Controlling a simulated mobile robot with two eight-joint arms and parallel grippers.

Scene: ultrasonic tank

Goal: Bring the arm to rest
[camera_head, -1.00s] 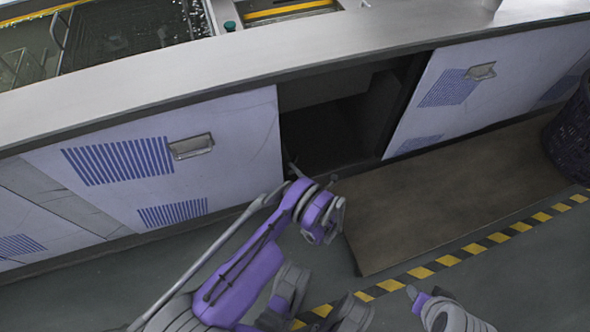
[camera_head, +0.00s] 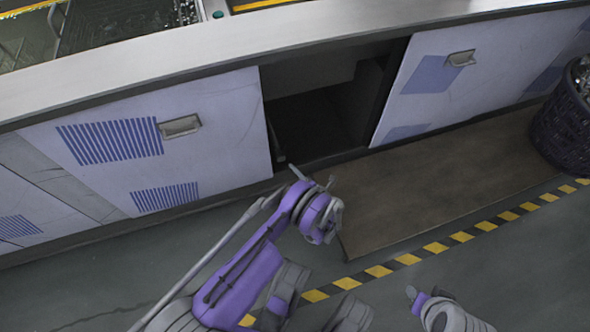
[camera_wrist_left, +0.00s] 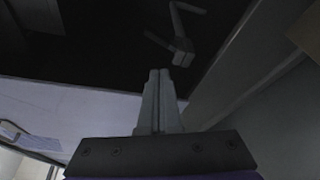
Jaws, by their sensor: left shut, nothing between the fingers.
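My left arm comes in from the bottom left in the head view, purple and grey. Its gripper (camera_head: 298,173) is at the lower edge of the dark cabinet opening (camera_head: 315,120). In the left wrist view the two fingers (camera_wrist_left: 161,78) are pressed together with nothing between them. They point toward the dark opening, with a grey angled piece (camera_wrist_left: 182,45) beyond the tips that I cannot identify. At the bottom right of the head view a grey and purple part of my right arm shows, with a small grey tip (camera_head: 411,292); whether it is open or shut is unclear.
Cabinet panels with handles (camera_head: 180,126) flank the opening, under a metal counter (camera_head: 270,48). A brown mat (camera_head: 420,190) lies before it, bordered by a yellow-black floor stripe (camera_head: 435,247). A dark basket (camera_head: 565,130) stands at the right.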

